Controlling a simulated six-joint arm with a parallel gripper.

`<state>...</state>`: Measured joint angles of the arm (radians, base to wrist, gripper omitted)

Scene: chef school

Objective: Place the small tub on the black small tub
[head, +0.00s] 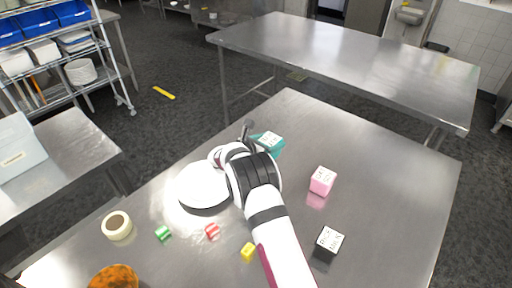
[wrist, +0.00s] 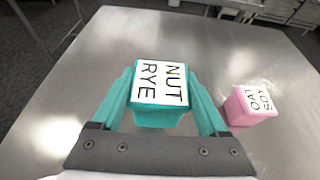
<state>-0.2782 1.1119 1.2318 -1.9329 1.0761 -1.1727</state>
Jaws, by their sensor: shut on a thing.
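A teal small tub (wrist: 160,118) with a white lid label reading RYE NUT sits between the fingers of my gripper (wrist: 162,100), which is shut on it. In the head view the teal tub (head: 271,141) shows at the far side of the table, partly hidden by my wrist and gripper (head: 258,140). I cannot tell whether it touches the table. The black small tub (head: 328,246), with a white labelled top, stands near the front right, to the right of my arm. Nothing lies on its top. It is not in the wrist view.
A pink tub (head: 322,181) stands right of my gripper and also shows in the wrist view (wrist: 250,107). A white round dish (head: 197,190), cream round container (head: 116,226), green (head: 163,233), red (head: 212,231) and yellow (head: 248,251) pieces and an orange bowl (head: 113,278) lie left of my arm.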

